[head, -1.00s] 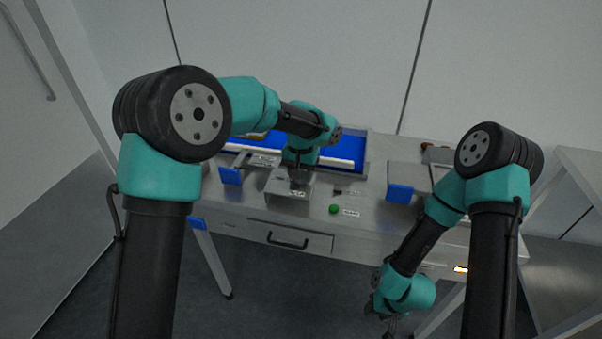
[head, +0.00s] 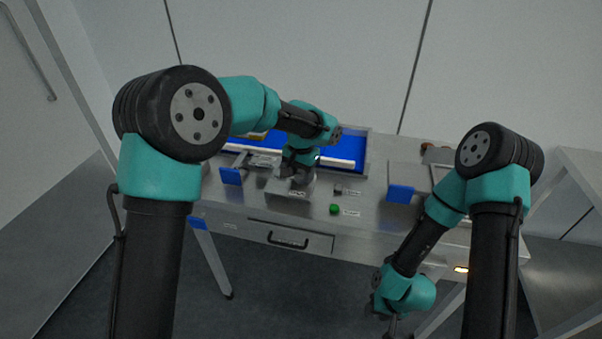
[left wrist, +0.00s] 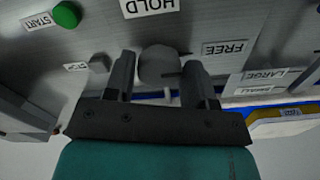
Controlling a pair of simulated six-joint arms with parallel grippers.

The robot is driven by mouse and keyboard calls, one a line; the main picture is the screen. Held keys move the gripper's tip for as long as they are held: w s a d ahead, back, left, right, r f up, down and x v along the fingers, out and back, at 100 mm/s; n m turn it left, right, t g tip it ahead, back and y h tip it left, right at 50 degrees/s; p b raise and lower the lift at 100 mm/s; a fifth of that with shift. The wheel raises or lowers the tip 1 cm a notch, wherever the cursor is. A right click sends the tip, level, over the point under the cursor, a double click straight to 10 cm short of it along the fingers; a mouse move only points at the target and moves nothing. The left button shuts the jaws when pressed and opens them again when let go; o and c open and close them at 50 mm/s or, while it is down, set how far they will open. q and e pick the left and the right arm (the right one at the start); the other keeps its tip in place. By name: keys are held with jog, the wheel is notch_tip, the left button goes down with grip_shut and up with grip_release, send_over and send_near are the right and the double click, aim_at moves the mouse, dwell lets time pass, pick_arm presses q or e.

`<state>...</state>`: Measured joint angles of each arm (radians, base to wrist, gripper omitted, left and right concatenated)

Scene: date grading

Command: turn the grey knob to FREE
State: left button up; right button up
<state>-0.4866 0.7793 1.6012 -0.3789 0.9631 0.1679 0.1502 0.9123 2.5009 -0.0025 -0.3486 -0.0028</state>
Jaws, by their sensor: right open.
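The grey knob (left wrist: 158,66) sits on the metal panel in the left wrist view, between the two fingers of my left gripper (left wrist: 160,62). The fingers stand apart on either side of it, and I cannot tell contact for sure. The HOLD label (left wrist: 150,6) is above the knob in that view and the FREE label (left wrist: 226,48) to its right. The knob's pointing direction is unclear. In the head view my left gripper (head: 298,176) is over the panel and hides the knob. My right gripper (head: 391,327) hangs open and empty in front of the table, low in the view.
A green START button (head: 335,209) and a grey STOP button (head: 338,189) lie right of the knob in the head view. A blue conveyor belt (head: 345,148) runs behind. A drawer (head: 290,238) is in the table front, and blue-fronted chutes flank the panel.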

aim_at(301, 174)
pick_arm(q)
jog(key=o, duration=0.3)
jog(key=shift+o, duration=0.2)
notch_tip(301, 174, up, 17)
jog(key=shift+r, duration=0.2)
dwell(0.4)
